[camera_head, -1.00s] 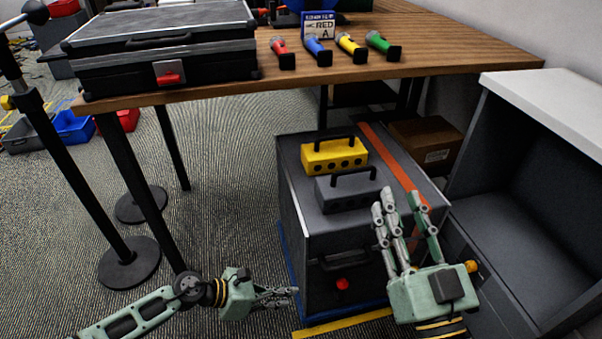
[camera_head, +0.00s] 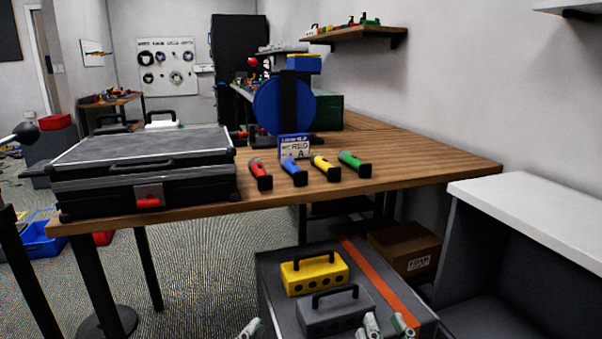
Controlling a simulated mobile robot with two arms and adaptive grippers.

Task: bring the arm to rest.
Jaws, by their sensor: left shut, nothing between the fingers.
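Only the fingertips of my two grippers show, at the bottom edge of the head view. My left gripper (camera_head: 250,330) is shut and empty, left of the dark cabinet. My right gripper (camera_head: 386,326) shows its fingertips apart with nothing between them, in front of the grey block with a handle (camera_head: 335,314). The rest of both arms is out of the picture. Four-colour handled connectors stand in a row on the wooden table (camera_head: 400,178): red (camera_head: 260,173), blue (camera_head: 293,171), yellow (camera_head: 325,167) and green (camera_head: 354,163). Neither gripper touches them.
A black case (camera_head: 145,172) lies shut at the table's left. A small sign (camera_head: 293,147) and a blue disc (camera_head: 280,107) stand behind the connectors. A yellow block (camera_head: 313,273) sits on the dark cabinet (camera_head: 272,285). A white-topped unit (camera_head: 530,205) bounds the right.

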